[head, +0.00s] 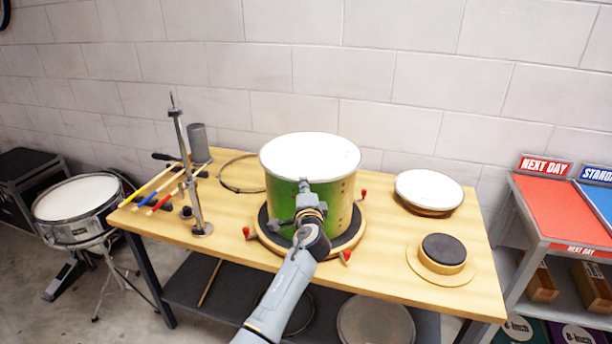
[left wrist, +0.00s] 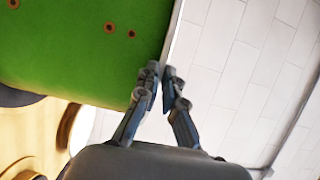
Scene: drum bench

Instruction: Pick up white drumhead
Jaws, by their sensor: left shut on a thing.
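The white drumhead (head: 310,155) lies level on top of the green drum shell (head: 342,205), which stands on a round stand on the bench. My left gripper (head: 305,187) is at the front edge of the drumhead, with its arm coming up from below. In the left wrist view the fingers (left wrist: 163,80) are closed on the thin pale edge of the drumhead (left wrist: 174,38), beside the green shell (left wrist: 80,45). I cannot tell whether there is a gap between the drumhead and the shell. My right gripper is not in view.
On the wooden bench (head: 385,278), another white-topped round piece (head: 430,188) and a dark round pad (head: 444,249) lie to the right. A metal post stand (head: 190,175) and sticks are at the left. A snare drum (head: 75,200) stands beside the bench; a coloured rack (head: 560,210) is at the right.

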